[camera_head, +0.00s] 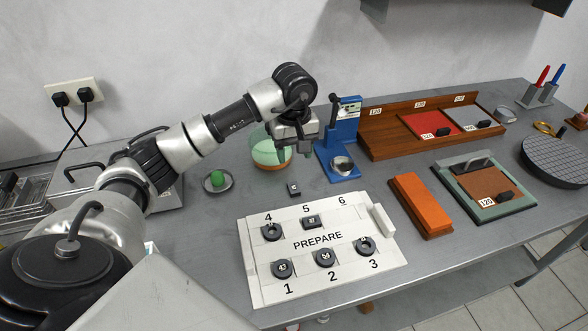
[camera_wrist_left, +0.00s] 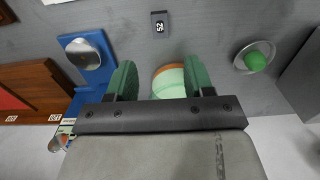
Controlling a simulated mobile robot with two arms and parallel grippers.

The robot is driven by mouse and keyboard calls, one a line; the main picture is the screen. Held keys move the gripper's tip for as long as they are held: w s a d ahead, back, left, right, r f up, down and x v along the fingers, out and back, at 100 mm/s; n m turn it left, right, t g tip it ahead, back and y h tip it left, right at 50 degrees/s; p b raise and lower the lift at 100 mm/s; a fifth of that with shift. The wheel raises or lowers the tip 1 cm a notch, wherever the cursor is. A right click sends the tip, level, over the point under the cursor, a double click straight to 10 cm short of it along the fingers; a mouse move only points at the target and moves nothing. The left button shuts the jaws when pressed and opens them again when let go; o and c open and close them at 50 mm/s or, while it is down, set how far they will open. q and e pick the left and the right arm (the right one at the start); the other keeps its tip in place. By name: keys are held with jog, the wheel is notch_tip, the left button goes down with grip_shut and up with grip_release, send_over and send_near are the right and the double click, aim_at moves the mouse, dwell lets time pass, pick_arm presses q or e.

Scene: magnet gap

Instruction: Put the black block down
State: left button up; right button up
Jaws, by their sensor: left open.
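A small black block (camera_head: 294,189) with a white number label lies on the grey table, behind the white PREPARE board (camera_head: 258,291). It also shows in the left wrist view (camera_wrist_left: 159,22), at the top, beyond the fingertips and apart from them. My left gripper (camera_head: 294,152) is above the table, behind the block in the head view. Its two green fingers (camera_wrist_left: 160,75) are spread with nothing held between them. The board bears several dark pieces, including a squarish black one (camera_head: 311,222) at 5. Place 6 is bare. My right gripper is not in view.
A glass bowl with green contents (camera_head: 270,152) stands close beside the gripper. A blue stand (camera_head: 341,140) is to its right, and a green ball (camera_head: 217,179) on a dish is to its left. An orange block (camera_head: 420,205) lies right of the board.

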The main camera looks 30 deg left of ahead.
pick_arm(q)
jog(key=shift+o, duration=0.5)
jog(key=shift+r, duration=0.45)
jog(key=shift+o, duration=1.1)
jog(key=shift+r, duration=0.15)
jog(key=shift+o, duration=0.3)
jog(key=n+b, duration=0.2)
jog(key=n, duration=0.1)
jog(key=f+n+b, duration=0.1)
jog(key=n+b, duration=0.2)
jog(key=n, duration=0.1)
jog(key=shift+s+a+f+b, duration=0.1)
jog(key=shift+a+f+b, duration=0.1)
jog(key=shift+b, duration=0.15)
jog(key=n+t+h+b, duration=0.1)
jog(key=n+b, duration=0.5)
jog(key=n, duration=0.5)
send_over(293, 187)
jog(key=f, duration=0.6)
jog(key=shift+s+d, duration=0.1)
jog(key=shift+s, duration=0.25)
jog(key=shift+w+f+p, duration=0.15)
jog(key=shift+f+p, duration=0.05)
jog(key=shift+f, duration=1.05)
jog(key=shift+w+f+p, duration=0.1)
jog(key=shift+f+p, duration=0.1)
jog(key=shift+f, duration=1.05)
